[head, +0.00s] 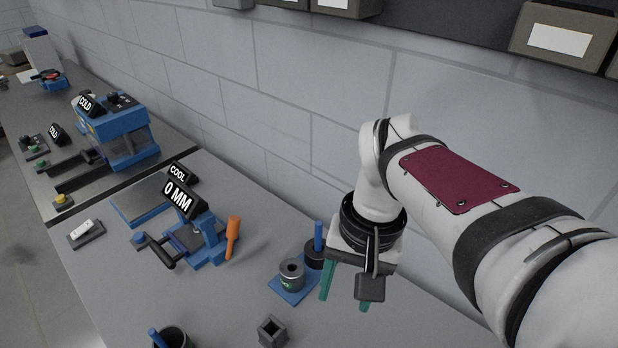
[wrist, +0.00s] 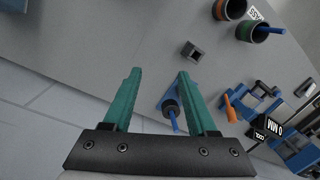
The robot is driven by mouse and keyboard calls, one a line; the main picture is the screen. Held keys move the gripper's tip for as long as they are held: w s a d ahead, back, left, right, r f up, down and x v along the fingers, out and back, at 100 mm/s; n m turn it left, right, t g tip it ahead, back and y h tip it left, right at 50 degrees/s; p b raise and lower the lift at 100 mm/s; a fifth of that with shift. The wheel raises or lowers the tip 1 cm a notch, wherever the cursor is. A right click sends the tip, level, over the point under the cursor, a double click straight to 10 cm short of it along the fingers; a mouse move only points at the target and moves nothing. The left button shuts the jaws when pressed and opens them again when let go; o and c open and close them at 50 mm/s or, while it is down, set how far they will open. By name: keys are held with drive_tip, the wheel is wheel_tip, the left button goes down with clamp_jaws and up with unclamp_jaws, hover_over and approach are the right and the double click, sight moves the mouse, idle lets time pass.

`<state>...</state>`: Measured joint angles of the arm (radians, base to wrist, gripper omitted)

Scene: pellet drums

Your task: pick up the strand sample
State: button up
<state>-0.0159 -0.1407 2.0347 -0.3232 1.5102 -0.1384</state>
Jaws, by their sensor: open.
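I cannot make out a strand sample for certain in either view. My gripper (head: 344,303) hangs above the right part of the bench, its two teal fingers apart with nothing seen between them. In the wrist view my gripper (wrist: 159,73) is also open and empty. A blue base (head: 284,291) stands left of it in the head view, carrying a grey cylinder with a hole (head: 290,276) and a dark cylinder with a blue peg (head: 318,237). The peg (wrist: 173,118) shows between the fingers in the wrist view. My gripper hides part of this area.
A blue press reading 0 MM (head: 177,194) with an orange handle (head: 232,238) stands left of the base. A hollow grey block (head: 271,332) is at the front. Two drums (wrist: 228,10) show in the wrist view, one holding a blue-handled tool. The wall runs behind the bench.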

drive_tip(key=w+n, duration=0.2)
drive_tip(key=w, duration=1.5)
drive_tip(key=n+h, duration=0.1)
drive_tip(key=n, duration=0.1)
hover_over(318, 238)
wheel_tip(318, 238, down, 5)
drive_tip(key=f, duration=1.1)
drive_tip(key=w+f, duration=0.1)
drive_tip(key=f, duration=0.4)
drive_tip(key=shift+d+f, duration=0.1)
drive_tip(key=shift+f, duration=0.2)
clamp_jaws()
